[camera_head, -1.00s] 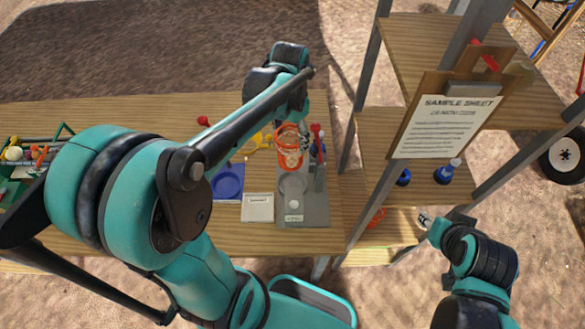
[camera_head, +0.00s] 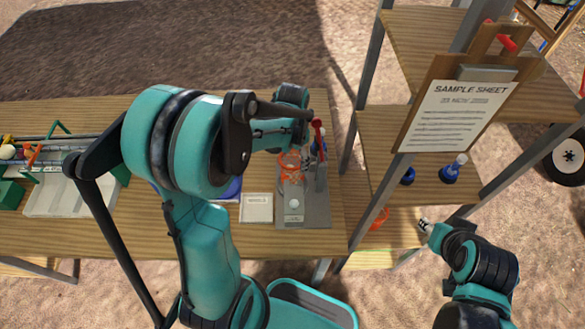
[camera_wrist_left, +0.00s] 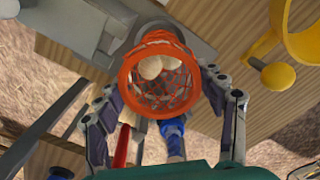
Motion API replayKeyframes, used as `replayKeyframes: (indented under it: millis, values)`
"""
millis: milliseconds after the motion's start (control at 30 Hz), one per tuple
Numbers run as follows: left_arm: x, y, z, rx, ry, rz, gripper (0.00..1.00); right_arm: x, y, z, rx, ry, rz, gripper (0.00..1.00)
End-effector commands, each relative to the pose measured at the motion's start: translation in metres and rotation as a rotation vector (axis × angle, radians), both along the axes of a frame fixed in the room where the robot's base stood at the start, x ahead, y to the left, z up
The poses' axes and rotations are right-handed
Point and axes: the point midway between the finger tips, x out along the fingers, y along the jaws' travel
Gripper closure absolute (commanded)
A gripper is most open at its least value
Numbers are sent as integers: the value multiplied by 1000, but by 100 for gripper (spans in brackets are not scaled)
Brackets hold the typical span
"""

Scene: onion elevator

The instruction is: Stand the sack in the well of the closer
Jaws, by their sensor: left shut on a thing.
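The sack (camera_head: 290,163) is an orange net with pale onions in it and a wide orange rim. My left gripper (camera_head: 303,153) is shut on it. In the left wrist view the sack (camera_wrist_left: 160,75) is between the two fingers, its open mouth facing the camera and onions showing inside. The closer (camera_head: 315,212) is a grey plate with a red-tipped lever on the table. The sack is over its well area, which it hides; I cannot tell whether its bottom touches. Part of the closer (camera_wrist_left: 95,30) shows beyond the sack in the wrist view. My right gripper (camera_head: 426,226) is small, near the lower shelf.
A small labelled pale block (camera_head: 256,208) lies left of the closer. A blue dish (camera_head: 232,190) is partly behind my left arm. A yellow tool (camera_wrist_left: 280,75) lies near the sack.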

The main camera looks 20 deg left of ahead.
Motion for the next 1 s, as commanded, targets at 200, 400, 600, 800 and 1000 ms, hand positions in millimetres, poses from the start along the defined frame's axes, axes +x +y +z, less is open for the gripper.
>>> replayKeyframes:
  millis: [200,400,600,800,1000]
  values:
    - [0,0,-21,0,0,0,73,0,0,-7,0,0,0,60]
    - [0,0,-43,0,0,0,73,0,0,-13,0,0,0,60]
    - [0,0,-42,0,0,0,73,0,0,-12,0,0,0,60]
    - [0,0,-45,0,0,0,18,0,0,-15,0,0,0,60]
    - [0,0,-45,0,0,0,10,0,0,-15,0,0,0,60]
